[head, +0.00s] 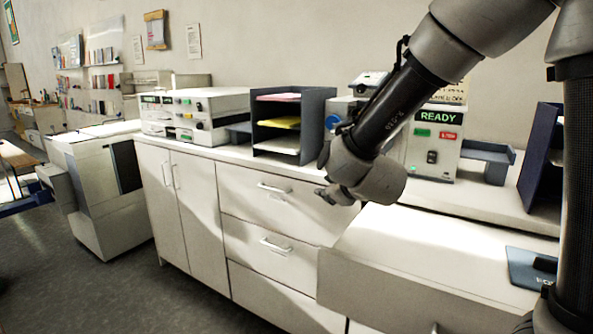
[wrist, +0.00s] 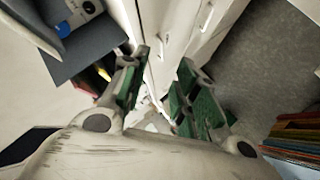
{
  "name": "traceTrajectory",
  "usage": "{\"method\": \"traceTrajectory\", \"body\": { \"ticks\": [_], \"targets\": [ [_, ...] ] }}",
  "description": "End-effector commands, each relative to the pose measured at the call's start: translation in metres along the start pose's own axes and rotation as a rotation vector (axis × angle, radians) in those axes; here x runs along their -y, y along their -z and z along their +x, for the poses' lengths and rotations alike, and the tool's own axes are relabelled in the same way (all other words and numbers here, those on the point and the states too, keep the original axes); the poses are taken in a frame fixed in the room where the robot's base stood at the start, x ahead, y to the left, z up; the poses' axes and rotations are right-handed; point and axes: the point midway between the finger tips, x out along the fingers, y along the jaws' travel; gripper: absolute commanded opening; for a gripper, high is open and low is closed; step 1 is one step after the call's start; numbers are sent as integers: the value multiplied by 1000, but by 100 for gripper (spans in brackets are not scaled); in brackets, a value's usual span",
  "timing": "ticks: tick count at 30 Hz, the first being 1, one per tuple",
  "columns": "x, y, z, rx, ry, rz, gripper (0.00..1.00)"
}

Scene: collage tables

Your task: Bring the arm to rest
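My gripper (wrist: 157,98) shows in the wrist view with its two green-padded fingers apart and nothing between them. In the head view my arm reaches in from the upper right and its wrist hangs in front of the counter, near the paper sorter. The gripper's fingers are mostly hidden behind the wrist in the head view. White drawer fronts (head: 268,205) are below and behind the wrist, and they also show beyond the fingers in the wrist view (wrist: 165,50).
A dark sorter (head: 322,115) with coloured paper stands on the counter, left of my wrist. A machine with a READY sign (head: 436,140) stands behind my arm. A white surface (head: 440,245) juts out at the lower right. The grey floor (head: 100,285) at the left is open.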

Motion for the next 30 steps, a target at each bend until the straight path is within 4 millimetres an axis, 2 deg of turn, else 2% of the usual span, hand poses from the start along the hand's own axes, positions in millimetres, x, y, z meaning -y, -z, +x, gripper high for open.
{"method": "traceTrajectory", "body": {
  "ticks": [1,3,5,7,11,15,18,21,24,30],
  "targets": [
    [18,-3,-9,14,112,93,30],
    [39,-14,-28,75,262,229,30],
    [49,-27,-49,153,367,335,30],
    [54,-48,-81,273,457,451,30],
    [43,-99,-156,544,513,638,30],
    [15,-156,-240,789,424,781,30],
    [-6,-184,-288,854,329,824,30],
    [-25,-195,-312,814,236,859,30],
    [-36,-198,-326,771,171,908,30],
    [-44,-203,-335,757,127,945,30]
  ]
}}
